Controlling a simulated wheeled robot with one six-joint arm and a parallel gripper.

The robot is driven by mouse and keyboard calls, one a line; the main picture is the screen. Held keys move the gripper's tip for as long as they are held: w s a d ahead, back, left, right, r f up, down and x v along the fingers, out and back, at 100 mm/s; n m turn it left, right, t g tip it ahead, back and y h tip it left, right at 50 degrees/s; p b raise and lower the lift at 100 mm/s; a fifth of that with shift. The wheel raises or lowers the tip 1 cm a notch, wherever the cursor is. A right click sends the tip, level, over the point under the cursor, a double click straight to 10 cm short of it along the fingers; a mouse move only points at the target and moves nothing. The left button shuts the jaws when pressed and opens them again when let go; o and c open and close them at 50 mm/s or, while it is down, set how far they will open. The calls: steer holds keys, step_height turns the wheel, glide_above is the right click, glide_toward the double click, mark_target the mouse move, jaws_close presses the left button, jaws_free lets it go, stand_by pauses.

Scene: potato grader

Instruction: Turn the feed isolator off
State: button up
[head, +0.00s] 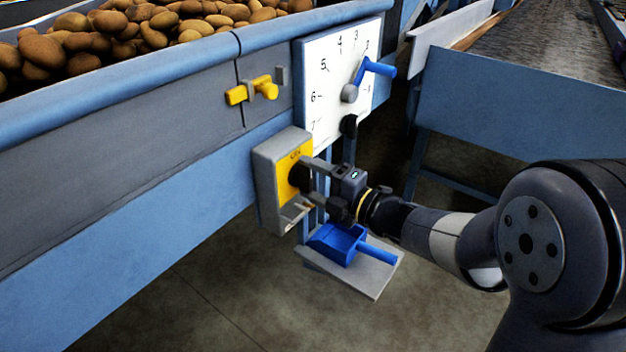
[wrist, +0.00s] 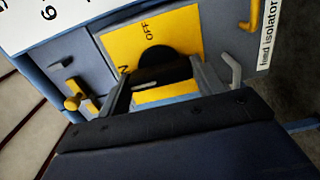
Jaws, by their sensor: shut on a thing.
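The feed isolator is a grey box (head: 267,185) with a yellow face (head: 293,163) on the side of the blue machine. In the wrist view its yellow plate (wrist: 118,45) carries OFF near the top and a partly hidden ON at the left. The round black knob (wrist: 160,58) sits in the middle of that plate and shows dark in the head view (head: 297,177). My gripper (head: 308,174) reaches it from the right, shut on the knob, with one finger on each side in the wrist view (wrist: 162,88). The knob's exact angle is hard to tell.
A white numbered dial (head: 325,75) with a blue lever (head: 376,68) is just above. A yellow latch (head: 252,91) is on the grey panel. Potatoes (head: 130,30) fill the hopper.

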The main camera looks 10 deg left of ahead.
steer(key=c, duration=0.4)
steer(key=shift+m, duration=0.4)
steer(key=m+p, duration=0.2)
steer(key=m, duration=0.2)
steer(key=shift+p, duration=0.3)
steer(key=m+p, duration=0.2)
steer(key=m, duration=0.2)
steer(key=shift+r+p, duration=0.1)
steer(key=shift+p, duration=0.2)
steer(key=m+p, duration=0.2)
steer(key=m, duration=0.3)
steer(key=shift+p, duration=0.35)
steer(key=m+p, duration=0.2)
steer(key=m, duration=0.2)
steer(key=shift+f+m, duration=0.2)
steer(key=shift+m, duration=0.1)
